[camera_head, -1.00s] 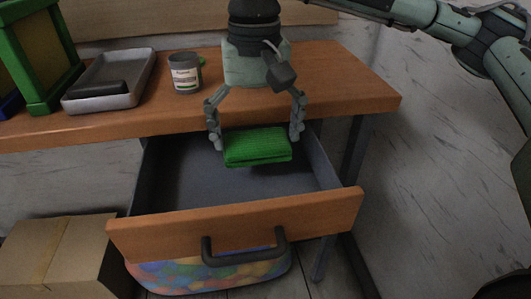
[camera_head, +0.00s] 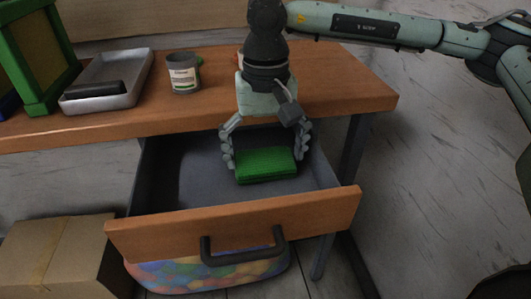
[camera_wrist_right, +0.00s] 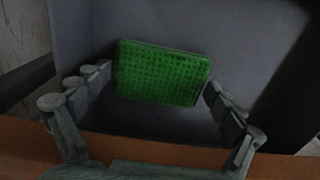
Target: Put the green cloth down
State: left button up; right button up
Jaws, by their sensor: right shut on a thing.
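The green cloth (camera_head: 266,166) is a folded, textured block inside the open drawer (camera_head: 190,185), towards its right side. My right gripper (camera_head: 267,158) reaches down into the drawer with one finger at each side of the cloth, shut on it. In the right wrist view the cloth (camera_wrist_right: 162,73) lies between the fingertips of the gripper (camera_wrist_right: 158,80), with the grey drawer floor behind it. Whether the cloth touches the drawer floor is hard to tell. My left gripper is not in view.
On the wooden table (camera_head: 340,85) stand a grey tray (camera_head: 140,88) with a black object in it, a labelled can (camera_head: 183,75) and a green-framed box (camera_head: 35,60). A cardboard box (camera_head: 60,255) and a colourful patterned container (camera_head: 180,277) are below. The drawer's left part is empty.

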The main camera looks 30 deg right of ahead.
aim_at(265, 159)
jog(key=shift+f, duration=0.1)
jog(key=o, duration=0.7)
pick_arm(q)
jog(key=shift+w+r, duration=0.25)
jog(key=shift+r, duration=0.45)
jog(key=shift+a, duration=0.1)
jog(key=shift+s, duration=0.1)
pick_arm(e)
jog(key=shift+r, duration=0.2)
notch_tip(265, 159, up, 2)
notch_tip(265, 159, up, 10)
